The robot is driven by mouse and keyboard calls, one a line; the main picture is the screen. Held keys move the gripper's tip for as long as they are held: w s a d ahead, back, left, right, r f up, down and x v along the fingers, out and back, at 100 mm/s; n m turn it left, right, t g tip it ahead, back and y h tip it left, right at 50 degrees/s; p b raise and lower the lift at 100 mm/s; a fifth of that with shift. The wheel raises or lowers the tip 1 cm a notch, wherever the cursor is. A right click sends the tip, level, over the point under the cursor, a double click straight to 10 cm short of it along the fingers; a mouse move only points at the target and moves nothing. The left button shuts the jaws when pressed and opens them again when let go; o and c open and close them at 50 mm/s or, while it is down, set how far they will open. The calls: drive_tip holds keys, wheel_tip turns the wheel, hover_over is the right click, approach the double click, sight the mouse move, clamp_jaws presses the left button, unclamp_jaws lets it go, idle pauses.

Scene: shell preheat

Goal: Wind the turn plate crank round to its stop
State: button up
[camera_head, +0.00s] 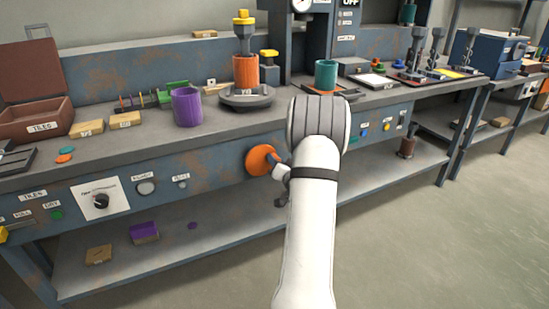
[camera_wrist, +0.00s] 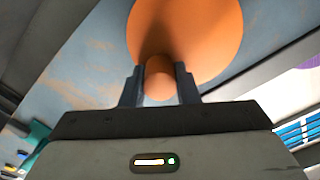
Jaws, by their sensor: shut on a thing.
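The turn plate crank (camera_head: 261,160) is an orange disc on the front panel of the bench. In the wrist view the orange disc (camera_wrist: 205,28) fills the top middle, with a round orange knob (camera_wrist: 159,79) standing out from it. My gripper (camera_wrist: 159,84) is shut on that knob, one dark finger on each side. In the head view my white arm reaches in from the lower right and hides part of the bench front. The turn plate (camera_head: 247,97) is a grey round stand on the bench top above the crank, with an orange cylinder (camera_head: 245,72) on it.
A purple cup (camera_head: 187,107) and a green cup (camera_head: 326,76) stand on the bench top. A lower shelf (camera_head: 200,232) runs below. The floor at the right is clear.

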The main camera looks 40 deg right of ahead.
drive_tip(key=shift+f+m, duration=0.4)
drive_tip(key=shift+m, duration=0.7)
drive_tip(key=shift+p, duration=0.3)
drive_tip(key=o, duration=1)
drive_tip(key=shift+s, duration=0.1)
drive_tip(key=p+v, duration=0.1)
drive_tip(key=v, duration=0.6)
drive_tip(key=shift+s, duration=0.35)
drive_tip(key=shift+p, duration=0.3)
